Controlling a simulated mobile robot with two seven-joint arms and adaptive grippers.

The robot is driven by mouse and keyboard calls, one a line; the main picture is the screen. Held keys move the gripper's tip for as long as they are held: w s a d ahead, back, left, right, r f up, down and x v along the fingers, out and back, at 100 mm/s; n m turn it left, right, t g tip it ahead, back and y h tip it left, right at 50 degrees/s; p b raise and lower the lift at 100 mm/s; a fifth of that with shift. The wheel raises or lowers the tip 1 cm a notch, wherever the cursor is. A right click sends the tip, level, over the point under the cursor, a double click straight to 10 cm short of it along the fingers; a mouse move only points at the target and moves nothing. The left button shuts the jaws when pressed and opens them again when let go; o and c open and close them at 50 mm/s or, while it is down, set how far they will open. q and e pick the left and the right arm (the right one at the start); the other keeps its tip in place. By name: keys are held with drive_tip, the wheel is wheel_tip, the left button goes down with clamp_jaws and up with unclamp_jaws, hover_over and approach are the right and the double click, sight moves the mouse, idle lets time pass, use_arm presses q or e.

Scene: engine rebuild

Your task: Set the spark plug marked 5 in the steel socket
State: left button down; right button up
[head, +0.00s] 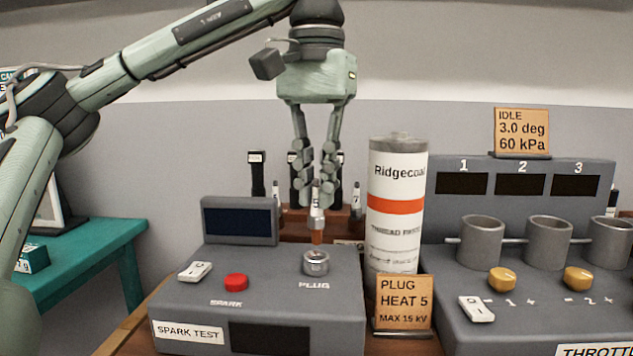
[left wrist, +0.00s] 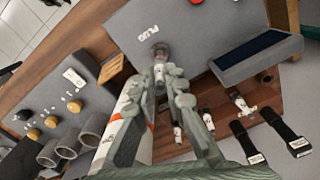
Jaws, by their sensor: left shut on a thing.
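My left gripper (head: 317,196) points down over the spark test box and is shut on a spark plug (head: 316,208) with a dark 5 on its pale body. The plug hangs about upright, its lower end just above the steel socket (head: 316,263) by the word PLUG. I cannot tell whether its tip has entered the socket's mouth. In the left wrist view the held plug (left wrist: 160,74) shows between the fingers, close to the socket (left wrist: 161,50). My right gripper is not in view.
The spark test box (head: 180,308) has a red button (head: 236,282), a switch and a dark screen. A white Ridgecoat can (head: 396,230) stands close right of the gripper, behind a PLUG HEAT 5 card (head: 404,303). Other plugs stand in a wooden rack (head: 345,228) behind. The throttle unit is at right.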

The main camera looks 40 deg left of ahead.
use_arm(q)
drive_tip(key=shift+f+p, duration=0.4)
drive_tip(key=shift+f, duration=0.9)
idle(2.4)
drive_tip(key=c, duration=1.5)
unclamp_jaws()
drive_tip(key=shift+r, duration=3.75)
